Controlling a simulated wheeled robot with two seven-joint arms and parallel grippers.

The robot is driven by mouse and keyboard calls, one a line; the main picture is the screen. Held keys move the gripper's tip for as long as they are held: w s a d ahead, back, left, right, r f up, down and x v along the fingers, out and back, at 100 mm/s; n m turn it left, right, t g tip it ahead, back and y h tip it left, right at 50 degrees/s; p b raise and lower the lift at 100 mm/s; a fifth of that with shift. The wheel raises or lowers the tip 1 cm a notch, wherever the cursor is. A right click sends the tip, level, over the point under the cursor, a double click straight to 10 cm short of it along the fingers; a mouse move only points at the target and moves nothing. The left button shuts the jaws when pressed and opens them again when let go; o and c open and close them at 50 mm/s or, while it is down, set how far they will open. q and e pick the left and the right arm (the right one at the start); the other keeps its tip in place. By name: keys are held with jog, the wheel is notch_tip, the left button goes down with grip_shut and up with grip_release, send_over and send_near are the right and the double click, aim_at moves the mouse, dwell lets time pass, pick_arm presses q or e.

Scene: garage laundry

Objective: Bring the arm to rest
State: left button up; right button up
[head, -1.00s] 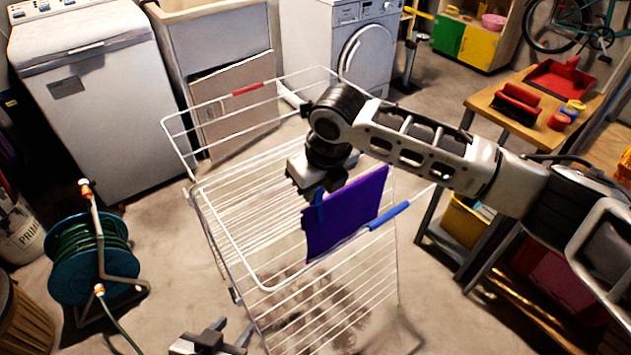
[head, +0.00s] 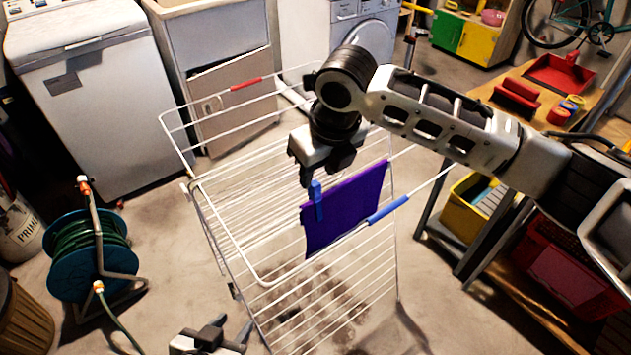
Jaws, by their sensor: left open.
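A purple cloth (head: 347,208) hangs over the right side of a white wire drying rack (head: 262,285). A blue clothespin (head: 317,201) sits on the cloth's upper left edge. My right gripper (head: 322,176) points down just above the clothespin and cloth, with its dark fingers apart and nothing seen between them. The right arm reaches in from the right over the rack. My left gripper (head: 232,329) is low at the bottom edge, left of the rack's foot, open and empty. Most of the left arm is out of view.
A hose reel (head: 88,262) stands on the floor at left. A washing machine (head: 88,95) and a sink cabinet (head: 215,50) stand behind the rack. A wooden workbench (head: 485,98) with red tools is at right, near my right arm. Floor between reel and rack is clear.

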jog(key=v, duration=1)
jog(key=s+f+m+y, duration=0.2)
jog(key=s+f+m, duration=0.2)
jog(key=f+m, duration=0.45)
jog(key=s+f+m+y, duration=0.2)
jog(key=s+f+m, duration=0.3)
jog(key=m, duration=0.6)
jog(key=s+d+f+m+h, duration=0.2)
jog(key=s+d+f+m, duration=0.1)
jog(key=s+d+m, duration=0.3)
jog(key=s+d+f+m+t+h, duration=0.1)
jog(key=s+d+f+m+h, duration=0.15)
jog(key=d+m, duration=0.45)
jog(key=s+d+f+m+h, duration=0.1)
jog(key=s+d+f+m, duration=0.35)
jog(key=m, duration=0.45)
jog(key=w+a+f+t+y, duration=0.2)
jog(key=w+a+f+t, duration=0.3)
jog(key=f+t, duration=0.1)
jog(key=shift+f+n+t+y, duration=0.35)
jog(key=shift+f+n+t, duration=0.1)
jog(key=shift+f, duration=0.2)
jog(key=shift+w, duration=0.15)
jog(key=shift+d, duration=0.1)
